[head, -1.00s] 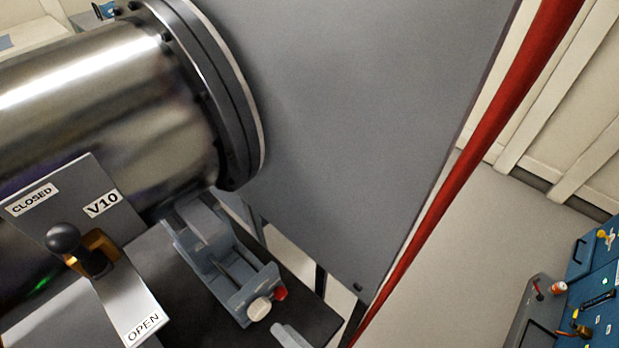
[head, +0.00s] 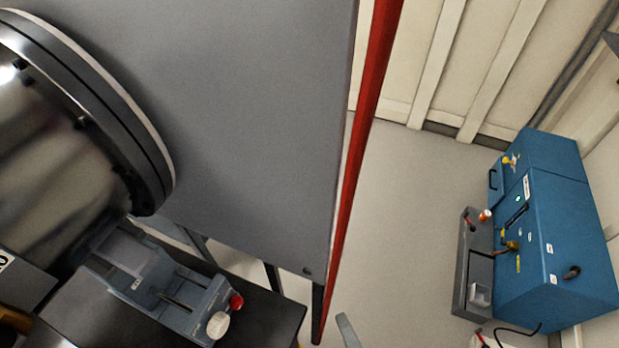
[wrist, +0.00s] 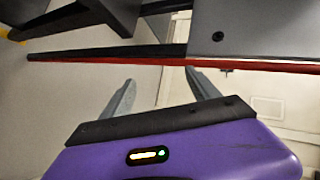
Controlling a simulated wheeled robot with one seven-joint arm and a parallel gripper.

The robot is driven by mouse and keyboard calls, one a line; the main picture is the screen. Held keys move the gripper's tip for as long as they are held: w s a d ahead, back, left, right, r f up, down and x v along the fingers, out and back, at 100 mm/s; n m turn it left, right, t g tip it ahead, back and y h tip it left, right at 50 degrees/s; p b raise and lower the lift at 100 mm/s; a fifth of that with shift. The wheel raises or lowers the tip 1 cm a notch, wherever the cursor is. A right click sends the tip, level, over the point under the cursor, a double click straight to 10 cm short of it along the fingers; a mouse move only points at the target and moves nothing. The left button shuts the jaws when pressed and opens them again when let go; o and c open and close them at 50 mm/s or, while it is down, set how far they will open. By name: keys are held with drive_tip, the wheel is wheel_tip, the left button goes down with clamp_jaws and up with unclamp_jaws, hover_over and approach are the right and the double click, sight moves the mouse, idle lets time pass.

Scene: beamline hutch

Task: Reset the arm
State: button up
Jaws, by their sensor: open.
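My gripper (wrist: 160,95) shows in the wrist view, with its two grey fingers spread apart and nothing between them. In the wrist view a thin red edge and the grey panel (wrist: 280,28) pass just beyond the fingertips; I cannot tell how close they are. In the head view a grey finger-like tip (head: 347,330) shows at the bottom edge, right of the red edge; the rest of the arm is out of view there.
A large grey panel (head: 240,110) with a red edge (head: 362,130) stands ahead. A steel flanged vessel (head: 45,170) and a blue-grey mount (head: 180,295) with red and white knobs are at left. A blue cabinet (head: 565,235) stands at right. Floor (head: 420,200) between is clear.

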drive_tip(key=s+d+r+n+t+h, duration=0.1)
drive_tip(key=s+d+r+n+h, duration=0.1)
drive_tip(key=s+d+r+n, duration=0.4)
drive_tip(key=s+d+r+n+t+h+b, duration=0.1)
drive_tip(key=s+d+r+n+h, duration=0.1)
drive_tip(key=s+d+r+n, duration=0.3)
drive_tip(key=shift+s+d+r+n+b, duration=0.35)
drive_tip(key=shift+s+r+n, duration=0.55)
drive_tip(key=shift+s+r, duration=2)
